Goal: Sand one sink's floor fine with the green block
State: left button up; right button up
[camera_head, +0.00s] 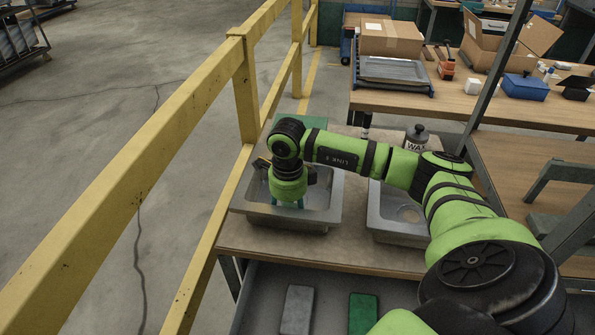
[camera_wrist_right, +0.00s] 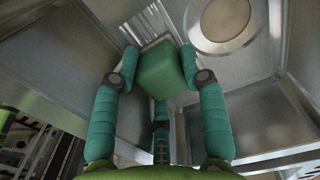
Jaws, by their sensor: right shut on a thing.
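My right gripper (camera_head: 288,203) reaches down into the left sink (camera_head: 325,190), a grey metal basin on the bench. In the right wrist view its teal fingers (camera_wrist_right: 160,75) are shut on a green block (camera_wrist_right: 166,70), held inside the basin, near the round drain (camera_wrist_right: 224,22). Whether the block touches the floor is hard to tell. In the head view the held block is hidden by the hand. The right sink (camera_head: 385,215) is partly behind my arm. Another green block (camera_head: 362,313) lies beside a grey block (camera_head: 297,310) in the open area below the bench front. My left gripper is not in view.
A dark bottle labelled WAX (camera_head: 416,138) stands behind the right sink. A yellow railing (camera_head: 190,105) runs along the left. A second bench (camera_head: 425,98) holds boxes and tools at the back. A grey metal post (camera_head: 500,75) stands at right.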

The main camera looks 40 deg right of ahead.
jog(key=shift+w+a+b, duration=0.6)
jog(key=shift+w+a, duration=0.7)
jog(key=shift+w, duration=0.25)
jog(key=shift+r, duration=0.15)
notch_tip(320, 180, up, 6)
jog(key=p, duration=0.4)
jog(key=shift+f, duration=0.25)
jog(key=shift+r, duration=0.15)
notch_tip(320, 180, up, 3)
jog(key=shift+p, duration=0.95)
